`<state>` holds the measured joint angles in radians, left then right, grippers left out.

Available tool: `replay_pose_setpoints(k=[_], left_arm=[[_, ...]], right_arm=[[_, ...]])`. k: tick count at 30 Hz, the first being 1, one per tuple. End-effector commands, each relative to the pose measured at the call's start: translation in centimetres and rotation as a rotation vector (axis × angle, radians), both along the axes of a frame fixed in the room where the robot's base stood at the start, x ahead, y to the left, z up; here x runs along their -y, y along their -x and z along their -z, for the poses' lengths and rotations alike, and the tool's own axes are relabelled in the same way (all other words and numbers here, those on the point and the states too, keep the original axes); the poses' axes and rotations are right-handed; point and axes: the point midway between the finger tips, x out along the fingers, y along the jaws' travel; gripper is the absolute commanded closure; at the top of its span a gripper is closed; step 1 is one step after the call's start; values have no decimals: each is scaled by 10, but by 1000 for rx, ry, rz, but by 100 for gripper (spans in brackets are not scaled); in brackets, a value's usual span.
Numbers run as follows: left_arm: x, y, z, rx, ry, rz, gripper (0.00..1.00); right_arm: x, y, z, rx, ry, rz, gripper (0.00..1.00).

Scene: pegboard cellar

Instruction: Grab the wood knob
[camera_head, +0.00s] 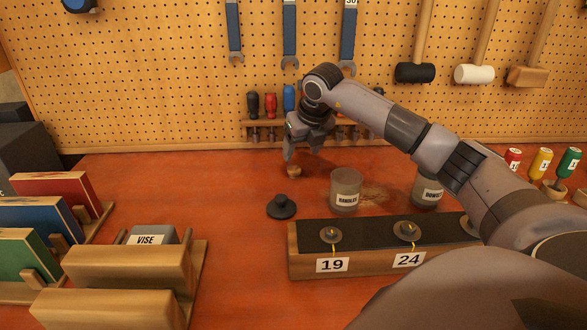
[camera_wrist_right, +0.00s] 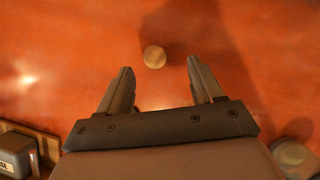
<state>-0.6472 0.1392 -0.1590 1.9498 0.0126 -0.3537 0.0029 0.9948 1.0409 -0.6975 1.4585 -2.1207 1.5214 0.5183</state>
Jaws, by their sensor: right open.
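The wood knob (camera_head: 293,171) is a small round tan piece on the red-orange bench top, left of the labelled jar. In the right wrist view the knob (camera_wrist_right: 155,57) lies beyond the fingertips, near the middle of the gap between them. My right gripper (camera_head: 303,153) points down just above the knob in the head view, and its fingers (camera_wrist_right: 158,65) are spread apart with nothing between them. I cannot tell from the head view whether a finger touches the knob. My left gripper is not in view.
A black knobbed lid (camera_head: 282,207) and a jar (camera_head: 345,190) stand close to the knob. A block with tags 19 and 24 (camera_head: 293,262) is in front. A screwdriver rack (camera_head: 262,124) is behind. Bare bench lies to the left.

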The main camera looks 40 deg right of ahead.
Motion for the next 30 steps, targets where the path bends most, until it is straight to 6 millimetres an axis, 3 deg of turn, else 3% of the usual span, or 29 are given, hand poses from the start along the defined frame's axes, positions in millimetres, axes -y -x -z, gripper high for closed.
replay_pose_setpoints(k=[12,22,27,30], left_arm=[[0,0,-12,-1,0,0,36],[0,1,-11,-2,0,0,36],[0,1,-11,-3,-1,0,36],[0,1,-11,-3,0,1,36]], right_arm=[[-4,-18,52,-2,-3,1,34],[-3,-21,60,-1,-2,-2,34],[-3,-21,59,0,-1,-2,89],[-3,-21,59,1,-2,-1,92]])
